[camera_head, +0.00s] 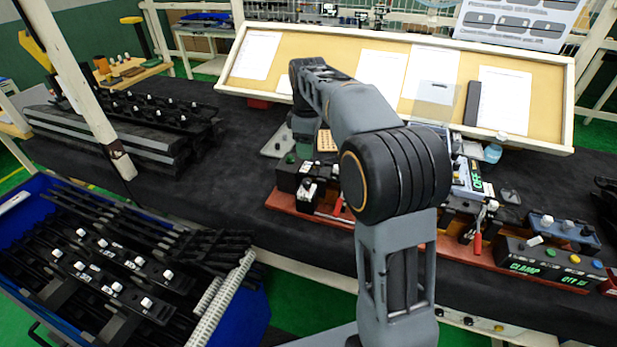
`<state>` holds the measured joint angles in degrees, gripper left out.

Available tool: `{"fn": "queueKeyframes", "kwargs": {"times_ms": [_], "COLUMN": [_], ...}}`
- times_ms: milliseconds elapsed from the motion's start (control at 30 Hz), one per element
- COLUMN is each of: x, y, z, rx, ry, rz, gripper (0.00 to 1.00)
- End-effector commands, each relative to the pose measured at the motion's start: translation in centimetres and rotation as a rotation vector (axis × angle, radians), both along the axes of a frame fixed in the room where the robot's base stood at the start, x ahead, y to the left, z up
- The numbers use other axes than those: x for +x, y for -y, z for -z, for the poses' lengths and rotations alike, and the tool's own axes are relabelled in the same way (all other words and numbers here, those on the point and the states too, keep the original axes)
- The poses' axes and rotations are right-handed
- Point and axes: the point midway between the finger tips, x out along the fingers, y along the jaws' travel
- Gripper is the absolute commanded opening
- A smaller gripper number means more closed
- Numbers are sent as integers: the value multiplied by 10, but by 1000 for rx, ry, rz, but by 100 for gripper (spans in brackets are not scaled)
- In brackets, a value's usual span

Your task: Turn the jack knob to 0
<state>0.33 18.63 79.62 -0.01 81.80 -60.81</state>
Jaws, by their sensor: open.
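I cannot tell which of the small controls is the jack knob, and no 0 mark is readable. A dark control box (545,262) marked CLAMP and QTY OK, with coloured buttons, is at the right front of the bench. A blue box (563,231) with several knobs sits behind it. A unit with green digits (476,178) stands right of my arm's big joint. My arm reaches over the bench, and my gripper (303,148) hangs at its far end, small and dark, open; its fingers are hard to make out. My arm hides part of the bench's middle.
A red-brown fixture rail (325,217) with clamps runs along the bench front. A blue bin (255,312) of black trim parts is at left front. Stacked trim (120,125) lies at left back. A tilted board (335,55) with papers stands behind. A white post (85,90) crosses the left.

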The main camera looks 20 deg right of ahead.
Motion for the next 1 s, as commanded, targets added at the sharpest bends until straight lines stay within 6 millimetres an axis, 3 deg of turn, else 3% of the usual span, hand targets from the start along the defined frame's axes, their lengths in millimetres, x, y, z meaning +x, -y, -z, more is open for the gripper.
{"fn": "queueKeyframes", "kwargs": {"times_ms": [500,733,1000], "x": [-1,-1,-1], "y": [-1,-1,-1], "z": [94,117,124], "rx": [0,0,0], "ry": [-4,0,1], "rz": [0,0,0], "gripper": [57,57,57]}}
